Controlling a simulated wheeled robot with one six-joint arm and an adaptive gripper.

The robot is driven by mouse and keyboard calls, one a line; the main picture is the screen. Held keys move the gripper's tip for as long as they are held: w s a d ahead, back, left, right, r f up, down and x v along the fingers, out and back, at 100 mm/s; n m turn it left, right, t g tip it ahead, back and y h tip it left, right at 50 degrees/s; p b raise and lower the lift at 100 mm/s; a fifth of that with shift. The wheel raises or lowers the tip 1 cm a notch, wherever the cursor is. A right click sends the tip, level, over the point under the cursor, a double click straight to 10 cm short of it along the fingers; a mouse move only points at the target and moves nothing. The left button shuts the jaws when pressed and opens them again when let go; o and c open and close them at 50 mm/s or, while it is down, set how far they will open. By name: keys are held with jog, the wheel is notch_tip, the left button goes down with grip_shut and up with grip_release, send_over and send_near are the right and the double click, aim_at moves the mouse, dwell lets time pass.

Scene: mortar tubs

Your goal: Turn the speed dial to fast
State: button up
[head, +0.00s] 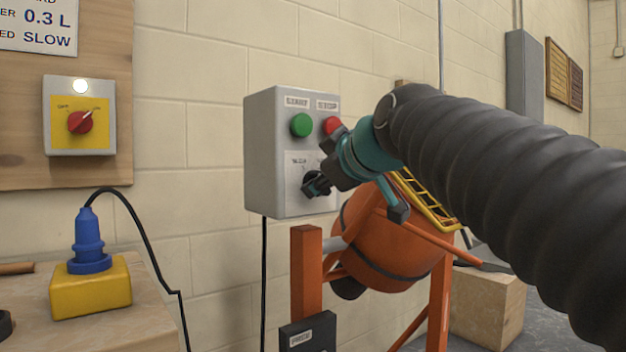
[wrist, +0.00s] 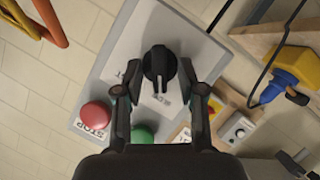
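The speed dial is a black knob (wrist: 160,70) on the grey control box (head: 262,155). In the wrist view it sits between my gripper's (wrist: 160,78) two fingertips, with a gap on each side. My gripper is open and does not appear to touch it. I cannot read the dial's setting. A green START button (head: 301,125) and a red STOP button (head: 333,125) are above the dial.
An orange mixer (head: 385,245) stands right of the box. A yellow switch with a red knob (head: 80,122) and lit lamp is on a wooden board, below a sign (head: 40,25) reading SLOW. A blue plug (head: 89,245) stands in a yellow socket (head: 90,290) at lower left.

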grip_shut()
jog(key=shift+m, duration=0.3)
jog(key=shift+w+d+f+m+g+y+p, duration=0.2)
jog(key=shift+m+g+y, duration=0.55)
jog(key=shift+m, duration=0.7)
jog(key=shift+w+d+r+m+g+y+p, duration=0.15)
jog(key=shift+m+g+y+p, duration=0.25)
jog(key=shift+m+y, duration=0.85)
jog(key=shift+d+f+m+g+y+p, duration=0.15)
jog(key=shift+m+g+y, duration=0.55)
jog(key=shift+m, duration=1)
jog(key=shift+r, duration=0.1)
